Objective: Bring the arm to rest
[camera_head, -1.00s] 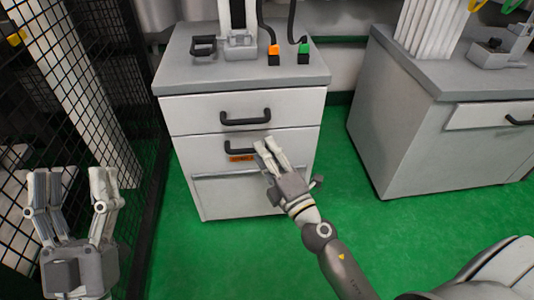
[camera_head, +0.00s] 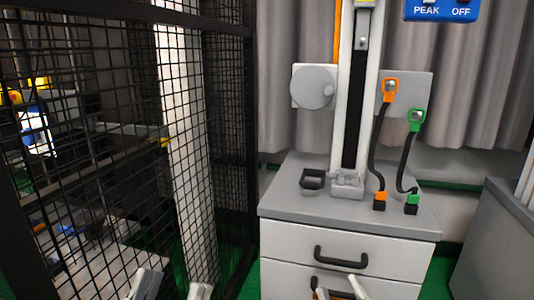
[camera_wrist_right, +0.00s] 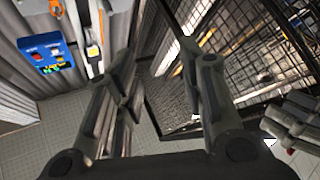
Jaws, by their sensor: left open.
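In the head view only the fingertips of my grippers show, at the bottom edge; the arms are out of view below. My left gripper (camera_head: 173,289) is open and empty, its fingertips well apart in front of the mesh fence. My right gripper (camera_head: 339,291) shows two fingertips before the lower drawer of the cabinet; I cannot tell from this view whether they touch it. In the right wrist view my right gripper (camera_wrist_right: 158,55) is open, with nothing between its fingers.
A grey-topped cabinet (camera_head: 390,215) carries a drop tower (camera_head: 352,100) with an orange plug (camera_head: 379,197) and a green plug (camera_head: 411,199). A black mesh fence (camera_head: 100,150) stands at the left. A blue PEAK/OFF box (camera_head: 440,10) shows at upper right, also in the right wrist view (camera_wrist_right: 48,53).

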